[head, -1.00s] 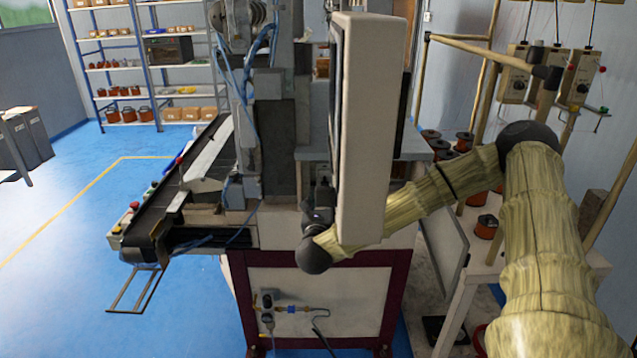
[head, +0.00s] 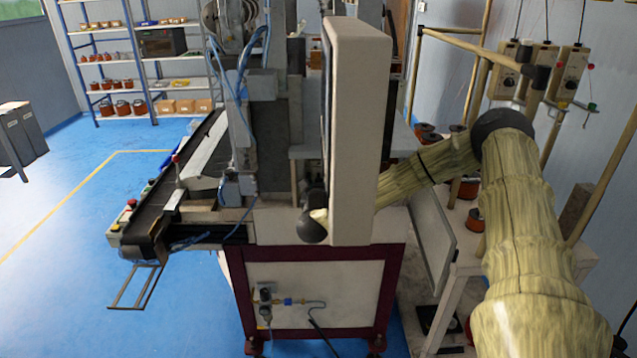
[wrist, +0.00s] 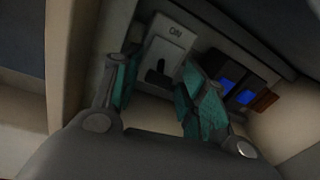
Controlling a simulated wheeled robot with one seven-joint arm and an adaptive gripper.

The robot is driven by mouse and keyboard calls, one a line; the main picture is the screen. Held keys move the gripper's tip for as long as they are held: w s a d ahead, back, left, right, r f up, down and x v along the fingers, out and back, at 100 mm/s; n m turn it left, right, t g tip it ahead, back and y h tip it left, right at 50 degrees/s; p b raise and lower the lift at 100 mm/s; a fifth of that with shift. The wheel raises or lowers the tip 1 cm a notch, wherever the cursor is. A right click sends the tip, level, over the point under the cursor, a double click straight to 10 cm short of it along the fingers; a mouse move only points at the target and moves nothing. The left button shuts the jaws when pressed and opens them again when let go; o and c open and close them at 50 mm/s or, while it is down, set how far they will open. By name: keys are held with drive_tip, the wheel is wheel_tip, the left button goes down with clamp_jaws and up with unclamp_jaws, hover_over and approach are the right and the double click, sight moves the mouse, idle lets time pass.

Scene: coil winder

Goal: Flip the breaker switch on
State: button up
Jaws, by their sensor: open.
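The breaker switch (wrist: 170,42) shows in the wrist view as a light grey plate with a printed label that seems to read ON. A dark toggle lever (wrist: 157,73) sits in a slot below the label. My gripper (wrist: 158,85) is open, with one teal-padded finger on each side of the lever area. The fingers look close to the plate, but I cannot tell whether either touches the lever. In the head view, my gripper and the breaker are hidden behind the tall beige panel (head: 357,130); only part of my arm shows beside it.
The coil winder's conveyor (head: 172,195) extends left. A table with hanging tension units (head: 572,73) stands right.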

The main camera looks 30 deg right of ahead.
drive_tip(key=c, duration=0.7)
drive_tip(key=shift+c, duration=0.2)
drive_tip(key=shift+r, duration=0.1)
drive_tip(key=shift+r+g+y, duration=0.45)
drive_tip(key=shift+g+y, duration=0.35)
drive_tip(key=shift+g, duration=0.3)
drive_tip(key=o, duration=0.7)
drive_tip(key=shift+a, duration=0.15)
drive_tip(key=shift+o, duration=0.2)
drive_tip(key=v, duration=1.2)
